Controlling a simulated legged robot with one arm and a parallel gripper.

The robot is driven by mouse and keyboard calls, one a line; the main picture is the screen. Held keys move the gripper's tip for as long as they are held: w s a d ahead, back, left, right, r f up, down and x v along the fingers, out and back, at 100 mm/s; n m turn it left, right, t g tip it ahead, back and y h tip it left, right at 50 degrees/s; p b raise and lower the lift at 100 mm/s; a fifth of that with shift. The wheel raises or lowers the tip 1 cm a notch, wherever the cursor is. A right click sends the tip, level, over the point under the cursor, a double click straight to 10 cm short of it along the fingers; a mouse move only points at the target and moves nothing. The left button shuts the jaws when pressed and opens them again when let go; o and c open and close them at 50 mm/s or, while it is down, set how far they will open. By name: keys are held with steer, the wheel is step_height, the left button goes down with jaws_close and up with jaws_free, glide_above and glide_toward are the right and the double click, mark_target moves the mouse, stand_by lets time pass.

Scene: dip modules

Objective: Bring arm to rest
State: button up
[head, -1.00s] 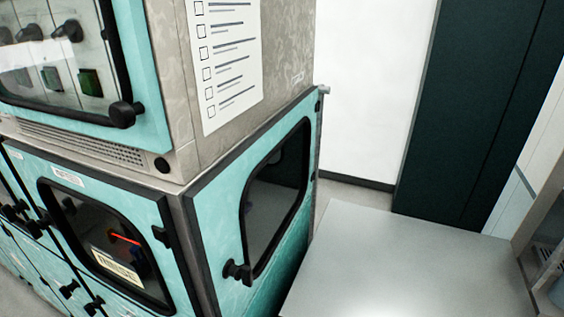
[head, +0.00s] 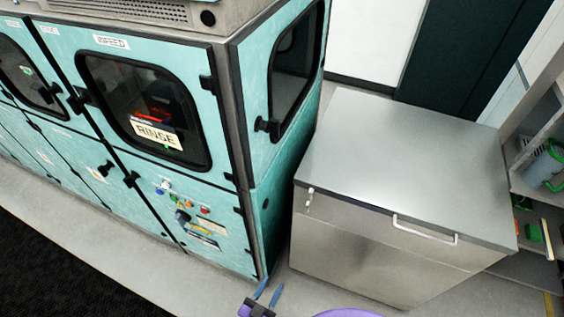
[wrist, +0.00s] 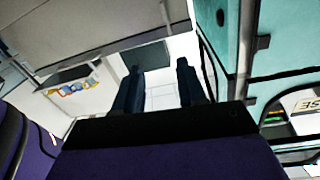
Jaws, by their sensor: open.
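My gripper (head: 268,291) shows at the bottom edge of the head view, its two blue fingers parted. In the wrist view, my gripper (wrist: 158,85) has its two dark fingers apart with nothing between them. It is in front of the teal machine (head: 213,217) and the grey metal cabinet (head: 400,165), touching neither as far as I can see. A purple part of my own body shows beside it at the bottom of the head view. The rest of my arm is mostly out of view.
The teal machine has windowed doors, a RINSE sign (head: 157,135), knobs and protruding handles. The cabinet has a white handle (head: 425,230) on its front. A shelf unit (head: 540,190) with several items stands at the right. Grey floor and a black mat (head: 70,265) lie at lower left.

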steer(key=w+d+r+m+g+h+b, duration=0.25)
steer(key=d+r+m+g, duration=0.55)
steer(key=m, duration=1)
steer(key=w+d+r+m+g+h+b, duration=0.1)
steer(key=w+d+r+m+g+h, duration=0.15)
steer(key=d+r+m+g, duration=1)
steer(key=s+a+r+m+t+y+b, duration=0.1)
steer(key=s+m+y, duration=0.3)
steer(key=m, duration=0.7)
steer(key=s+a+r+m+y+b, duration=0.1)
steer(key=s+r+m+y, duration=0.3)
steer(key=m, duration=0.8)
steer(key=s+a+r+m+t+y+b, duration=0.1)
steer(key=s+m+y, duration=0.4)
steer(key=m, duration=0.6)
steer(key=shift+s+r+m+t, duration=0.35)
steer(key=shift+s+r, duration=0.2)
steer(key=shift+r, duration=0.25)
